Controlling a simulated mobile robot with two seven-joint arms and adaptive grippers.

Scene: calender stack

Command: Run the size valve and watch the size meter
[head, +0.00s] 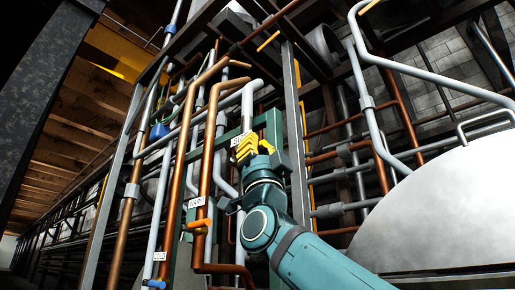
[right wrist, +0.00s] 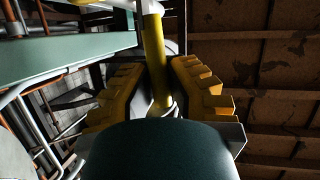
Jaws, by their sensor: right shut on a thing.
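My right gripper (head: 254,150) is raised to the piping in the head view, just below a white label that seems to read SIZE (head: 243,139). In the right wrist view its yellow stepped fingers (right wrist: 157,80) stand on both sides of a yellow valve lever (right wrist: 153,45) and are shut on it. The lever runs up from between the fingers to a pale fitting at the top. In the head view the fingers largely hide the lever. I cannot make out a size meter in either view. My left gripper is not in view.
A copper pipe with an orange lever (head: 198,226) and a white label (head: 197,202) stands left of my arm. A blue lever (head: 155,284) sits low at the left under another label (head: 160,256). A large pale rounded body (head: 440,215) fills the right side.

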